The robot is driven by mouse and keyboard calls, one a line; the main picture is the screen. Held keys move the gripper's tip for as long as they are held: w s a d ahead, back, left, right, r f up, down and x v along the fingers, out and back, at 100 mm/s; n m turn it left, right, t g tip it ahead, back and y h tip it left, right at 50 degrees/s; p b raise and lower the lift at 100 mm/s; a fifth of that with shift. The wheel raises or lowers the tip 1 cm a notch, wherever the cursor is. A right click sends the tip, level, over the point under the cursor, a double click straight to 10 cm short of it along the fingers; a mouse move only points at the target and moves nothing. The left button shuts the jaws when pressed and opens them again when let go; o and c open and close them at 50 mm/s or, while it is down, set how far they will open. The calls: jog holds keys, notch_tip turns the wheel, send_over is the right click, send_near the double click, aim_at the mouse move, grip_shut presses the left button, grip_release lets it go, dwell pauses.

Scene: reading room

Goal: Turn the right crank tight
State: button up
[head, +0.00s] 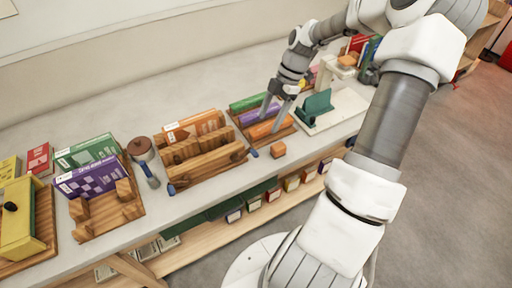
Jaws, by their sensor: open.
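A wooden book press (205,165) with orange books in it sits on the worktop near the middle. Two small blue handles show at its front corners. The right crank (253,153) is at the press's front right corner, and the left crank (172,190) is at its front left corner. My gripper (271,119) points down over the wooden rack (285,131) of coloured books, right of the press. Its fingers are apart with nothing seen held between them. It is above and to the right of the right crank, not touching it.
A small orange block (278,150) lies right beside the right crank. A blue-handled tool (151,176) and a brown-lidded jar (140,146) stand left of the press. A teal device (318,104) on a white base is to the right. The worktop behind the press is clear.

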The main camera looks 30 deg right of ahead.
aim_at(255, 151)
jog(key=x, duration=1.2)
jog(key=shift+a, duration=0.1)
jog(key=shift+f, duration=0.1)
jog(key=c, duration=1)
grip_shut()
jog(key=shift+s, duration=0.1)
